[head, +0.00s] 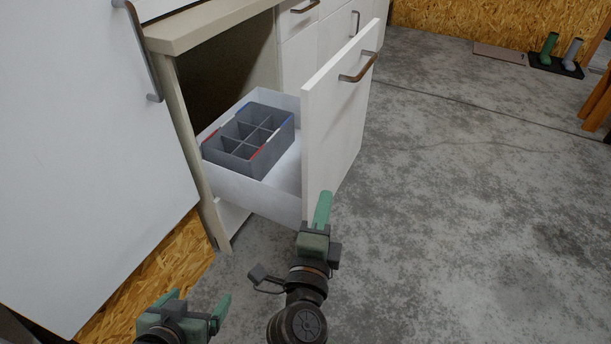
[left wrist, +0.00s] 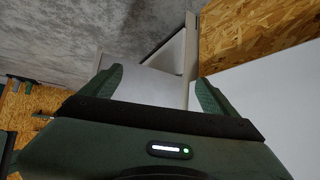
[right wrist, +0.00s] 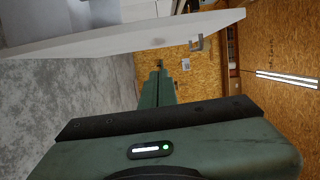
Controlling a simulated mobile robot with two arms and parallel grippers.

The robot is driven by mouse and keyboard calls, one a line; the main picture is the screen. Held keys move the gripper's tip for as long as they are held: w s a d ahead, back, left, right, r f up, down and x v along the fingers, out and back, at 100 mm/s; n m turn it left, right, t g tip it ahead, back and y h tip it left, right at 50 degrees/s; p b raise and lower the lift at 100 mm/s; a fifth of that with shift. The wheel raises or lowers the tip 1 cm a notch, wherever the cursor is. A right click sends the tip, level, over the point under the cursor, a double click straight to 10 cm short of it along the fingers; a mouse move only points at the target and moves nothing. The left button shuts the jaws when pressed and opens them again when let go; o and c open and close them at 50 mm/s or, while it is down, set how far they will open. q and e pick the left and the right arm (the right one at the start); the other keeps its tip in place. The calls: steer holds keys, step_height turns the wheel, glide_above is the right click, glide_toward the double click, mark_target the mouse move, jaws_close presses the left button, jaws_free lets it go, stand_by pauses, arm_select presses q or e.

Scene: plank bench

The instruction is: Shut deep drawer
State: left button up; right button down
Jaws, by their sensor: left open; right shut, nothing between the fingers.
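The deep drawer (head: 250,198) is pulled well out of the cabinet. Its tall white front panel (head: 340,128) carries a brown bar handle (head: 359,68) near the top. A grey divided box (head: 232,160) sits inside the drawer. My right gripper (head: 323,207) is shut and empty, with its fingertips near the lower edge of the front panel in the head view; I cannot tell if they touch. The panel also shows in the right wrist view (right wrist: 140,38), beyond the shut fingers. My left gripper (head: 197,304) is open and empty, low in front of the cabinet.
A white cabinet door (head: 85,160) stands at the left, beside the open recess. Other closed drawers (head: 300,45) lie behind the drawer front. The concrete floor (head: 470,190) to the right is clear.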

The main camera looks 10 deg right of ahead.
mark_target(316, 163)
arm_select(q)
steer(key=w+d+r+t+h+b, duration=0.1)
steer(key=w+d+r+t, duration=0.1)
steer(key=r+t, duration=0.3)
steer(key=w+d+r+t+h+b, duration=0.1)
steer(key=w+r+t, duration=0.3)
steer(key=r, duration=0.6)
steer(key=shift+w+d+r+t+h+b, duration=0.15)
steer(key=shift+d+r+t+h+b, duration=0.25)
steer(key=shift+h+b, duration=0.25)
arm_select(e)
steer(key=w, duration=1.1)
steer(key=shift+w, duration=0.3)
arm_select(q)
steer(key=shift+f, duration=0.15)
